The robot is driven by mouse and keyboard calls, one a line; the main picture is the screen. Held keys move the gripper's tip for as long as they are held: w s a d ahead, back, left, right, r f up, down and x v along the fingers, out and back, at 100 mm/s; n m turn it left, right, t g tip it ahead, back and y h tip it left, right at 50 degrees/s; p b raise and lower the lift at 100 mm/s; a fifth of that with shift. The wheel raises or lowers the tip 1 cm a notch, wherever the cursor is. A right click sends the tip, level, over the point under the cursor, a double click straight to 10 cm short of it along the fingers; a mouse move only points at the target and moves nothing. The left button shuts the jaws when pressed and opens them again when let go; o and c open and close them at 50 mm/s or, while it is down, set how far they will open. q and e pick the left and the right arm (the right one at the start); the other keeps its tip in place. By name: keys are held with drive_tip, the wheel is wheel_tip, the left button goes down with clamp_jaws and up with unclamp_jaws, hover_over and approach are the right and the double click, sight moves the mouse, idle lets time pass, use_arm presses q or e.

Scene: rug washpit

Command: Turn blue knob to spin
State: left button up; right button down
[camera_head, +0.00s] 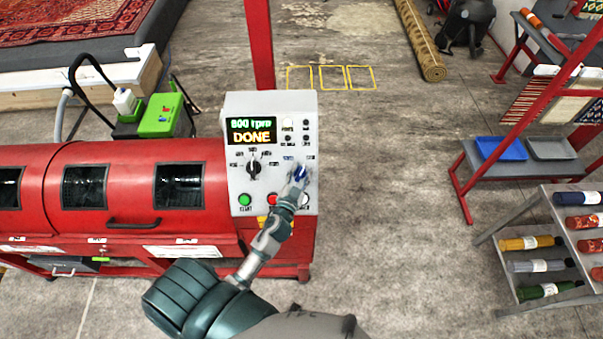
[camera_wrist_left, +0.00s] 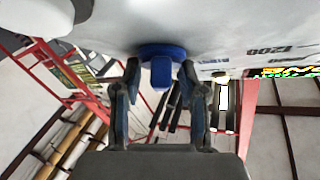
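The blue knob (camera_head: 300,171) is on the right side of the white control panel (camera_head: 236,108), partly covered by my left gripper (camera_head: 295,180). In the left wrist view the blue knob (camera_wrist_left: 161,66) has a round base and a raised grip bar. The fingers of my left gripper (camera_wrist_left: 158,76) stand on either side of the bar, with a gap visible on each side. They look open around it, not closed on it. The panel display (camera_head: 251,130) reads "800 rpm" and "DONE". My right gripper is not in view.
A black knob (camera_head: 254,169) sits left of the blue one. Below are a green button (camera_head: 245,199) and a red button (camera_head: 272,199), close to my arm. The red machine (camera_head: 130,195) extends left. A bottle rack (camera_head: 497,237) stands right; the floor between is clear.

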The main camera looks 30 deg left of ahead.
use_arm(q)
drive_tip(key=shift+s, duration=0.1)
drive_tip(key=s+d, duration=0.2)
drive_tip(key=s, duration=0.9)
drive_tip(key=shift+s+d, duration=0.15)
drive_tip(key=shift+s, duration=0.15)
